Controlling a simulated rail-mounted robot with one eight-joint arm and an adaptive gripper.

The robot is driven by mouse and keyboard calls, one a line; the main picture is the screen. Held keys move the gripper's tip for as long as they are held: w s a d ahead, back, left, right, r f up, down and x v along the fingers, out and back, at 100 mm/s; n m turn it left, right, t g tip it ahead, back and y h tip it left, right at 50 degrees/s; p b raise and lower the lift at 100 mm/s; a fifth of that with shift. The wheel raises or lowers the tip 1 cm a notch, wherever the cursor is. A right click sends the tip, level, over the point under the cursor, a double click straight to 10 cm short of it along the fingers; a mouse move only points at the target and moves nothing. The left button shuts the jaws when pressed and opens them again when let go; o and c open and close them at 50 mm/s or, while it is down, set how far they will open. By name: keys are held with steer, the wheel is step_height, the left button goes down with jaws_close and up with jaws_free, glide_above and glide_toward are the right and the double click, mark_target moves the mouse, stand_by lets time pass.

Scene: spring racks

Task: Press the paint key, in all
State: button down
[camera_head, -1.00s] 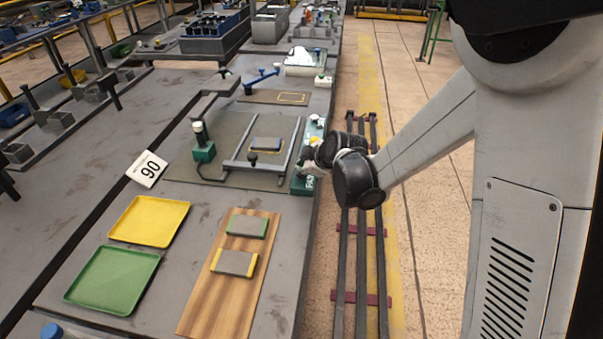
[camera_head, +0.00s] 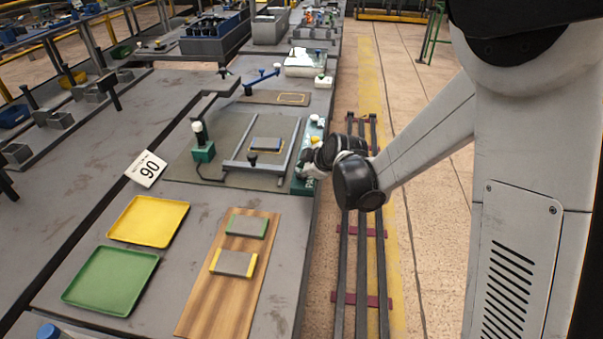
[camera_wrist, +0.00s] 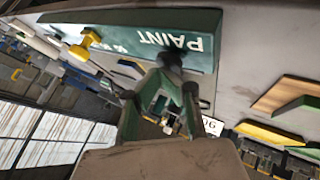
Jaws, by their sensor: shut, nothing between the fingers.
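The green key box (camera_head: 302,184) sits at the bench's right edge in the head view, partly hidden behind my wrist. In the wrist view the box (camera_wrist: 140,35) fills the upper part and bears the word PAINT, upside down. My gripper (camera_wrist: 170,60) is shut and empty, its dark fingertips at the box close to the PAINT lettering. The paint key itself is hidden or cannot be told from the fingertips, so I cannot tell whether it is pressed. A yellow part (camera_wrist: 90,37) shows on the box further left.
Yellow (camera_head: 148,220) and green (camera_head: 110,280) trays and a wooden board (camera_head: 215,300) lie nearer. The floor right of the bench holds rails.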

steer(key=shift+f, duration=0.25)
steer(key=shift+r, duration=0.2)
stand_by(0.3)
steer(key=shift+r+p, duration=0.35)
steer(key=shift+r, duration=0.5)
steer(key=shift+r+p, duration=1.3)
steer(key=shift+r, duration=1.2)
